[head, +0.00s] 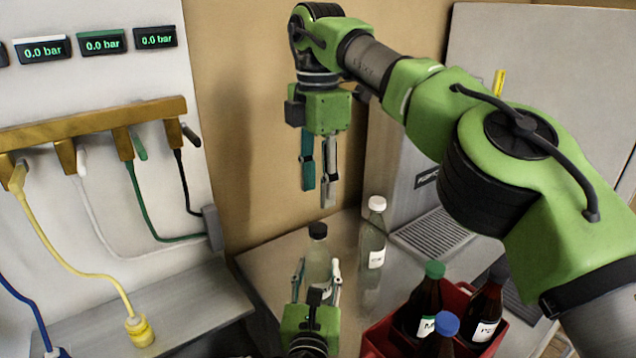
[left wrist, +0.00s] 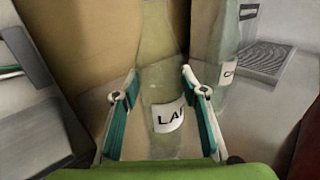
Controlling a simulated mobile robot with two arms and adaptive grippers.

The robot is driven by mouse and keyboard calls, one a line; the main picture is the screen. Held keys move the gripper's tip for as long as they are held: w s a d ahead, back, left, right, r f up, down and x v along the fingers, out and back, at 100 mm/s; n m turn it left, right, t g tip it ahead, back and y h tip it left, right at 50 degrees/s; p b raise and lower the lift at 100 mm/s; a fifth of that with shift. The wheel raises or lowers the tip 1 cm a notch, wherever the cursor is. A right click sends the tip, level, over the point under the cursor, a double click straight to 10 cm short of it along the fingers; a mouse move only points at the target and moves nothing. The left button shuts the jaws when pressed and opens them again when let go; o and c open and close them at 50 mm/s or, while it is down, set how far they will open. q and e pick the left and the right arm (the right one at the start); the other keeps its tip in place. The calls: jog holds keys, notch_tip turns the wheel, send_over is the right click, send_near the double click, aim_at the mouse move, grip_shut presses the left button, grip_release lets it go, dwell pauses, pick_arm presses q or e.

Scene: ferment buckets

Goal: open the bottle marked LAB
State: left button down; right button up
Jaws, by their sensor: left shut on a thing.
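The bottle marked LAB is clear with a pale content. In the left wrist view its white label (left wrist: 168,117) shows "LA", the rest turned away. In the head view the bottle (head: 318,260) stands upright with a black cap (head: 318,231) on it. My left gripper (head: 317,270) is shut on this bottle, one finger on each side; the fingers also show in the left wrist view (left wrist: 157,88). My right gripper (head: 318,188) hangs above the bottle, pointing down, its two fingers apart and empty. It is clear of the cap.
A clear bottle with a white cap (head: 374,240) stands close to the right. A red crate (head: 377,341) holds dark bottles with green (head: 434,270) and blue (head: 446,323) caps and another. Hoses with a yellow fitting (head: 138,329) hang at left. A drip grate (head: 435,235) lies behind.

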aim_at(318, 227)
pick_arm(q)
jog(key=shift+f, duration=0.1)
pick_arm(e)
jog(key=m, duration=0.7)
jog(key=shift+f+m, duration=0.15)
jog(key=shift+m, duration=0.25)
jog(key=shift+f, duration=3.85)
jog(key=shift+c, duration=0.3)
